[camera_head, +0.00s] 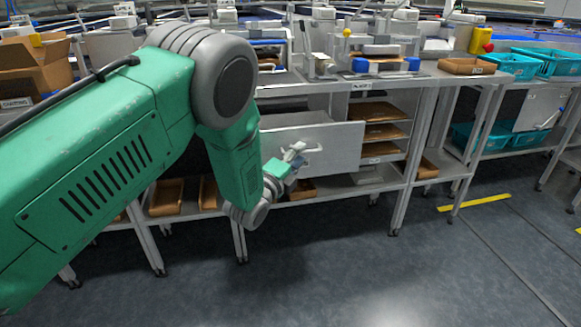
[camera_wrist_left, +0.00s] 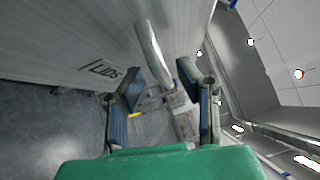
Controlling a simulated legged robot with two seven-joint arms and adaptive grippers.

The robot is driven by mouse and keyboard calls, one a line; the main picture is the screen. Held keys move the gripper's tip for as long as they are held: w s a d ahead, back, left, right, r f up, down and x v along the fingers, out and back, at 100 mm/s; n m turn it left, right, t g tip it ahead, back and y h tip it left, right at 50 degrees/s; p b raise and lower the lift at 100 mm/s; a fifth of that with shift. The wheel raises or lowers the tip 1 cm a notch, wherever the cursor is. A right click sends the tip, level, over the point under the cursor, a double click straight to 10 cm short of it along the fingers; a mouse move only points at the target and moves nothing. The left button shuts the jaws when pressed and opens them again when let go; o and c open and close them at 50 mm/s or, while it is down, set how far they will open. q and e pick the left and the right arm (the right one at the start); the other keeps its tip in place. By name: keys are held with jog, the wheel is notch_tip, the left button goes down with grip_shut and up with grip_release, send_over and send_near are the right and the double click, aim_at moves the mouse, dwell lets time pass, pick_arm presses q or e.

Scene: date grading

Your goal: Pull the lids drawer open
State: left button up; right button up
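The lids drawer (camera_head: 338,142) has a flat pale front under the worktop in the head view. In the left wrist view its front (camera_wrist_left: 70,35) fills the upper left and bears the label "LIDS". Its curved metal handle (camera_wrist_left: 151,48) reaches down between the fingertips of my left gripper (camera_wrist_left: 159,80). The two blue-padded fingers stand apart, with visible gaps beside the handle. In the head view my left gripper (camera_head: 295,156) is at the handle (camera_head: 311,149), and my arm hides the drawer's left part. My right gripper does not show.
Shelves with brown trays (camera_head: 382,132) are right of the drawer. The worktop (camera_head: 430,78) above carries several devices and a brown tray (camera_head: 467,66). Teal crates (camera_head: 512,66) stand at the right. The grey floor (camera_head: 350,265) in front is clear.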

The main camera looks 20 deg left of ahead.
pick_arm(q)
jog(key=v, duration=1)
jog(key=shift+s+d+f, duration=0.15)
jog(key=shift+s+f, duration=0.05)
jog(key=shift+s, duration=0.25)
jog(key=shift+f, duration=0.1)
